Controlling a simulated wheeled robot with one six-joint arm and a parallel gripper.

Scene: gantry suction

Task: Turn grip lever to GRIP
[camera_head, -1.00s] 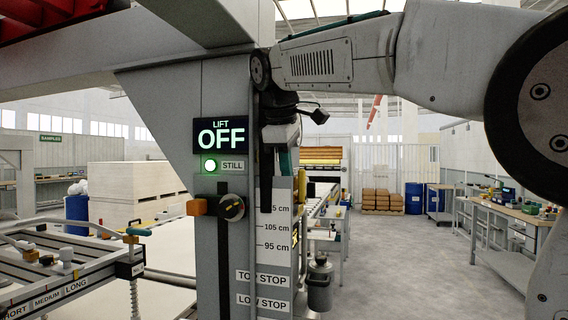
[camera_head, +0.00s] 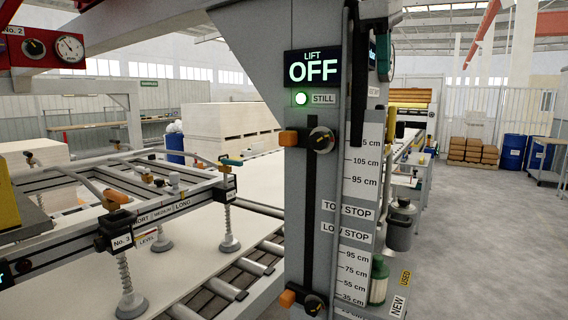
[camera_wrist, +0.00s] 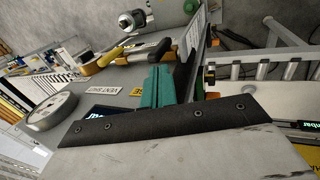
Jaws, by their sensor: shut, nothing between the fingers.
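In the wrist view the teal fingers of my gripper (camera_wrist: 155,88) are shut and empty, above a grey panel (camera_wrist: 75,72). Beyond them lies a black handle (camera_wrist: 152,52) with a yellow piece beside it. It may be the grip lever, but I cannot read its setting. Partly hidden labels stand near the fingers, one starting with VENT (camera_wrist: 103,91). In the head view the suction frame (camera_head: 62,183) has an orange handle (camera_head: 116,197) and a teal handle (camera_head: 232,162). No GRIP label is readable.
The grey lift post (camera_head: 297,200) stands mid-view, its display (camera_head: 312,69) reading LIFT OFF. A pale board (camera_head: 130,275) lies on rollers (camera_head: 230,288) below the suction frame. A round white gauge (camera_wrist: 52,110) is left in the wrist view. Clear floor (camera_head: 485,240) lies at right.

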